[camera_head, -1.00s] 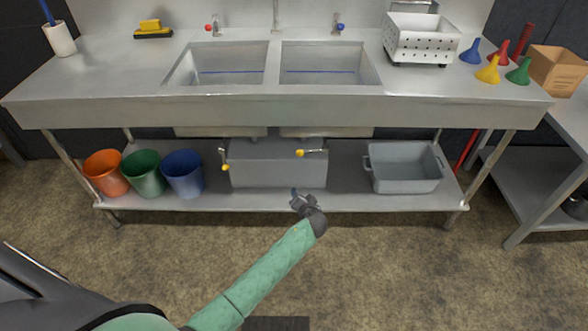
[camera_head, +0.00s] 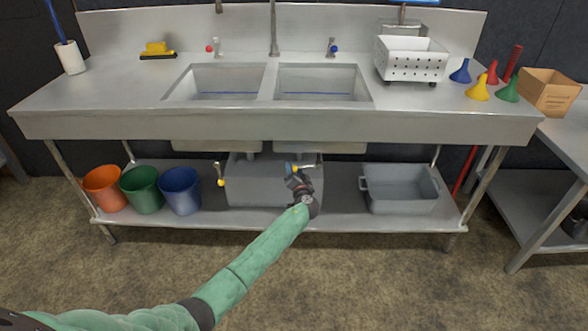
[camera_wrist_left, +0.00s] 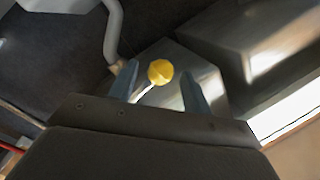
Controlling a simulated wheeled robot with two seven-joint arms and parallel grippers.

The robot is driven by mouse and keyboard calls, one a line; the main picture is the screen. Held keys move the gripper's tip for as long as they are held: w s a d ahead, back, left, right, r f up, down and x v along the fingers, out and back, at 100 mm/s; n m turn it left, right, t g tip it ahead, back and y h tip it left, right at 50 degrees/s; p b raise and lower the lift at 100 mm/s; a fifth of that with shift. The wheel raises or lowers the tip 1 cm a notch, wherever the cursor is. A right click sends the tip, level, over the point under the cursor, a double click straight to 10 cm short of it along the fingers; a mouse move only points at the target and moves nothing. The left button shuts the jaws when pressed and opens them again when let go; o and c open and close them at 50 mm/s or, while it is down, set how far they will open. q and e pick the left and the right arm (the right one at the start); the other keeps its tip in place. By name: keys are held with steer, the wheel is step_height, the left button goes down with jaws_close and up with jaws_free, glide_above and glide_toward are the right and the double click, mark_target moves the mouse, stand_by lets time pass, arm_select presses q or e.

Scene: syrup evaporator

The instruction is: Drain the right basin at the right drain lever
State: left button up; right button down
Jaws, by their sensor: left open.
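The right basin (camera_head: 322,84) is set in the steel counter, with a blue line across its back wall. The right drain lever (camera_head: 307,166) is below it, roughly level, and partly hidden behind my left gripper (camera_head: 296,174). In the left wrist view, the lever's yellow knob (camera_wrist_left: 160,72) shows between the fingertips of the left gripper (camera_wrist_left: 158,85). The fingers are open, on either side of the knob; I cannot tell whether they touch it. My right gripper is not in view.
The left drain lever (camera_head: 220,174) hangs down with its yellow knob low. A grey box (camera_head: 250,190) stands on the lower shelf behind the levers. Orange, green and blue buckets (camera_head: 180,190) stand left; a grey tub (camera_head: 402,190) stands right.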

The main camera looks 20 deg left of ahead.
arm_select(q)
steer(key=shift+x, duration=1.1)
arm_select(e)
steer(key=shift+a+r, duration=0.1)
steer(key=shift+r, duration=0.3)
